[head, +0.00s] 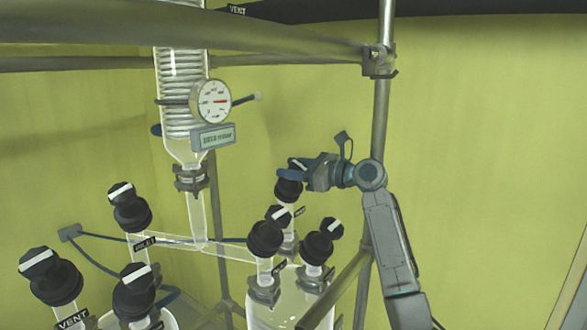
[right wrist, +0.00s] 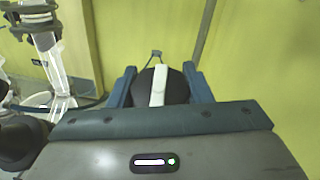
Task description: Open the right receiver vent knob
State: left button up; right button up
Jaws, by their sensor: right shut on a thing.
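The right receiver vent knob (head: 289,189) is a black knob on the rear glass neck of the right receiver (head: 272,315). My right gripper (head: 291,172) reaches it from the right and is shut on it. In the right wrist view the black knob (right wrist: 176,88) sits between the two blue fingers of the gripper (right wrist: 160,82). Its white pointer bar (right wrist: 158,86) runs nearly straight up and down in that picture. In the head view the fingers hide the knob's top. My left gripper is not in view.
Two more black knobs (head: 265,238) (head: 317,248) stand close in front on the same receiver. Several others stand at the left, near a VENT label (head: 73,320). A glass condenser (head: 182,90) with a gauge (head: 212,101) hangs behind. A metal post (head: 380,130) rises behind my right arm.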

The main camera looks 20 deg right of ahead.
aim_at(293, 164)
dwell(0.3)
jog(key=o, duration=1)
jog(key=shift+r+b, duration=0.3)
jog(key=shift+b, duration=0.15)
notch_tip(293, 164, up, 2)
jog(key=shift+r+b, duration=0.1)
jog(key=shift+b, duration=0.95)
jog(key=shift+s+a+b, duration=0.2)
jog(key=shift+s+b, duration=0.35)
jog(key=shift+s, duration=0.1)
jog(key=s+a+r+b, duration=0.1)
jog(key=s+a+b, duration=0.1)
jog(key=s, duration=0.5)
jog(key=s+a+r+b, duration=0.1)
jog(key=s+a+b, duration=0.1)
jog(key=s+b, duration=0.2)
jog(key=shift+s, duration=1.65)
